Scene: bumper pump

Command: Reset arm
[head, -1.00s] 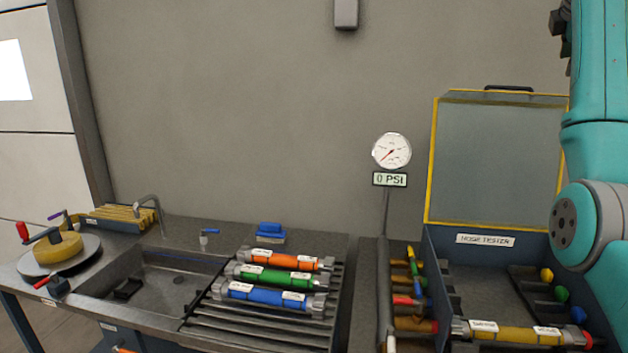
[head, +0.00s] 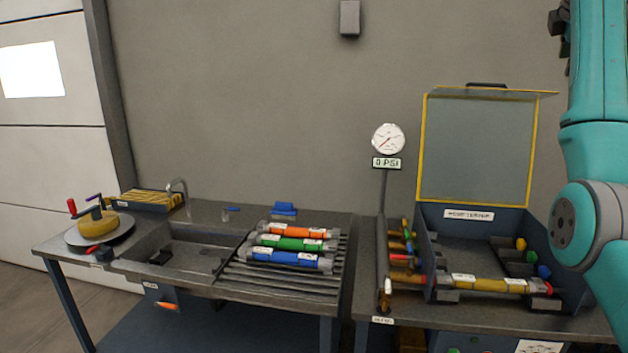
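My teal arm stands at the right edge of the head view, with a grey joint low on it. My gripper is not in this view, so its opening and anything in it are hidden. Nothing is seen touching the arm, though it covers the right end of the bench.
A hose tester (head: 468,214) with a raised clear lid holds a yellow hose (head: 490,285). A gauge (head: 389,139) reads 0 PSI. Orange, green and blue hoses (head: 285,258) lie on a rack beside a sink (head: 185,256). A yellow reel (head: 97,223) stands far left.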

